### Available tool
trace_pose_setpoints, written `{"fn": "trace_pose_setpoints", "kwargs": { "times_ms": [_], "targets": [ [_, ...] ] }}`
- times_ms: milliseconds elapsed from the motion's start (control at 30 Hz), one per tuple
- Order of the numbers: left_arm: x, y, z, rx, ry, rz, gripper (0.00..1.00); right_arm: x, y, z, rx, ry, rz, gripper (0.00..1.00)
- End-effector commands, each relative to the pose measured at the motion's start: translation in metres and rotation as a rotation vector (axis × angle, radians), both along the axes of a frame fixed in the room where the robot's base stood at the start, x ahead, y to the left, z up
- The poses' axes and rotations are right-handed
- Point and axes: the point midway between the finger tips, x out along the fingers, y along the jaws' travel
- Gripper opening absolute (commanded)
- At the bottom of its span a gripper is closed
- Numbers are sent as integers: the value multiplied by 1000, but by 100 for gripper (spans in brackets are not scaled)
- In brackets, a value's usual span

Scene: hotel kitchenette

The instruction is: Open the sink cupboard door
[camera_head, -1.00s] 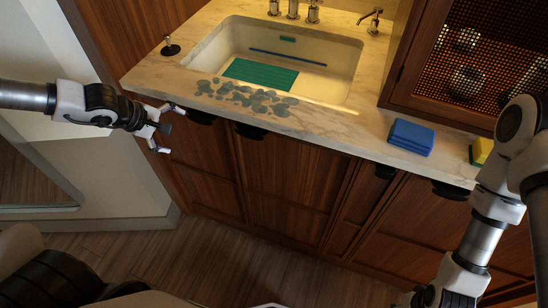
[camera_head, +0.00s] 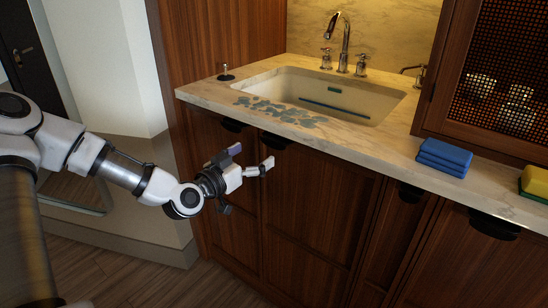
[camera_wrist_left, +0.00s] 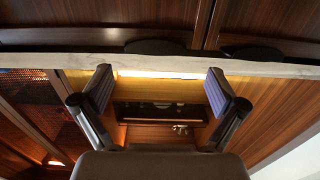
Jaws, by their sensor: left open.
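The sink cupboard has dark wood doors below the marble counter, with a left door (camera_head: 222,180) and a wider right door (camera_head: 315,225). Both look shut. A black cup handle (camera_head: 232,125) is at the top of the left door and another handle (camera_head: 274,140) at the top of the right one. My left gripper (camera_head: 250,157) is open and empty, in front of the doors and a little below the handles. In the left wrist view its two fingers (camera_wrist_left: 160,88) are spread apart, with two dark handles (camera_wrist_left: 155,47) beyond them. My right gripper is out of view.
The white sink (camera_head: 335,97) with its tap (camera_head: 344,45) is set in the counter (camera_head: 375,142). Blue cloths (camera_head: 444,157) and a yellow-green sponge (camera_head: 535,182) lie on the counter at the right. A mesh-front cabinet (camera_head: 500,90) stands behind them. Floor (camera_head: 130,270) shows at lower left.

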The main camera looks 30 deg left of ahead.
Motion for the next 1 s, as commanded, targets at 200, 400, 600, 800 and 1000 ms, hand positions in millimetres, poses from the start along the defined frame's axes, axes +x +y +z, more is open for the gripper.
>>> {"fn": "trace_pose_setpoints", "kwargs": {
  "times_ms": [200,400,600,800,1000],
  "targets": [
    [28,-4,-1,12,1,-3,96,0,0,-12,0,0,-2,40],
    [63,-6,0,8,-1,-1,96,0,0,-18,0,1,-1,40],
    [74,-7,2,1,0,-1,96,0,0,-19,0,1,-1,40],
    [74,-7,2,0,0,0,82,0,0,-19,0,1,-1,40],
    [74,-6,2,1,0,0,20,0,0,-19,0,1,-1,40]
  ]
}}
